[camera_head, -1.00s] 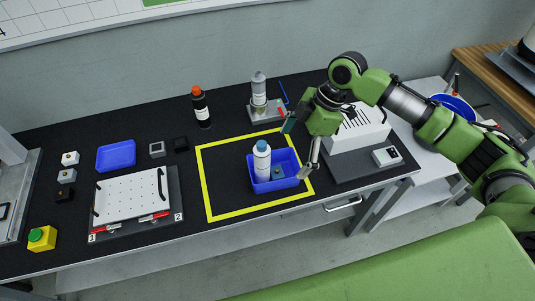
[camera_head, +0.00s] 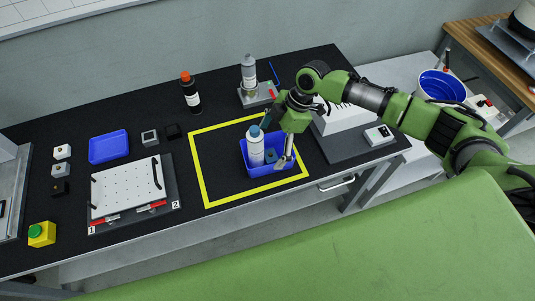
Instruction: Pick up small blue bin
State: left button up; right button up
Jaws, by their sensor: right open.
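The small blue bin (camera_head: 258,169) stands inside the yellow square on the black bench. A white bottle with a blue cap (camera_head: 256,149) stands upright in it, and a small grey part (camera_head: 271,157) lies beside the bottle. My right gripper (camera_head: 277,142) is open over the bin's right part. One finger is near the bin's back side and the other is low at its right front. I cannot tell whether a finger touches the wall. The gripper hides part of the bin's back right. My left gripper is not in view.
A shallow blue tray (camera_head: 108,147) and a white perforated plate (camera_head: 127,188) lie to the left. A dark bottle with an orange cap (camera_head: 191,95) and a grey bottle on a stand (camera_head: 249,75) are behind. A white machine (camera_head: 345,123) stands close on the right.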

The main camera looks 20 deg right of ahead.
aim_at(267, 156)
jog(key=shift+x, duration=1.15)
jog(key=shift+w+a+f, duration=0.15)
jog(key=shift+f, duration=0.1)
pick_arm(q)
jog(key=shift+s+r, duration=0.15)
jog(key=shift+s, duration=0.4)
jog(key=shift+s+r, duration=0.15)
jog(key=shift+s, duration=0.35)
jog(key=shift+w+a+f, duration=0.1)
pick_arm(e)
jog(key=shift+f, duration=0.25)
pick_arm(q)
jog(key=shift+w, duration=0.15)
pick_arm(e)
jog(key=shift+c, duration=0.4)
jog(key=c, duration=1.2)
jog(key=shift+c, duration=0.2)
